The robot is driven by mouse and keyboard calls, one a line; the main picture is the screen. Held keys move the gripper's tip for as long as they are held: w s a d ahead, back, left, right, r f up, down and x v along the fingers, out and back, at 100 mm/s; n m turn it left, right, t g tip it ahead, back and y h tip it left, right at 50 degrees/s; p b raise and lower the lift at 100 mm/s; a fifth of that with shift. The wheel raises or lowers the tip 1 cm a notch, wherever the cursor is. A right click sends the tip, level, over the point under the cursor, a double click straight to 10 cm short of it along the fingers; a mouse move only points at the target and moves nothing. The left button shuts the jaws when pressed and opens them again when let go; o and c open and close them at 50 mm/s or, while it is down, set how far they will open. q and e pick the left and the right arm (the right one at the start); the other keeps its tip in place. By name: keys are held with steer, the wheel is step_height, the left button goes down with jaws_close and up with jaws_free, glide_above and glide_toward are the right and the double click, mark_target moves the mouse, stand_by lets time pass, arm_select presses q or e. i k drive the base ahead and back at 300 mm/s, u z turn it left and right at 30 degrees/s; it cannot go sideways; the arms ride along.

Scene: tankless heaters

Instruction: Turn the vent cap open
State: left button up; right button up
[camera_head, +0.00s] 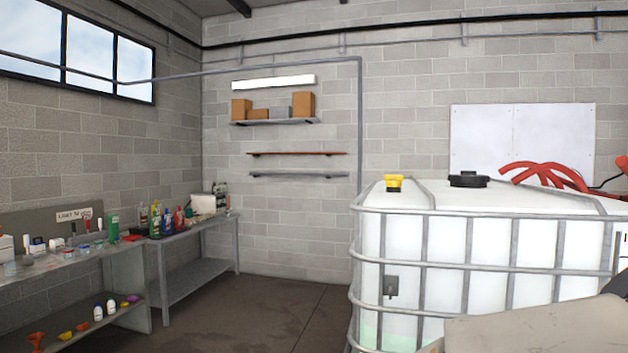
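A large white tank (480,245) in a grey metal cage stands at the right. A small yellow cap (393,183) sits upright on its top near the left corner. A wider black round cap (468,180) sits on the top further right. Which of the two is the vent cap I cannot tell from the picture. Neither of my grippers is in view, and nothing touches either cap.
Cage bars (480,267) surround the tank. A workbench (160,243) with bottles runs along the left wall. Wall shelves (275,122) hold boxes. The floor (260,310) between bench and tank is clear.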

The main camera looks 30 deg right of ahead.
mark_target(391, 181)
steer(key=u, duration=0.35)
steer(key=i, duration=0.55)
steer(key=z, duration=1.65)
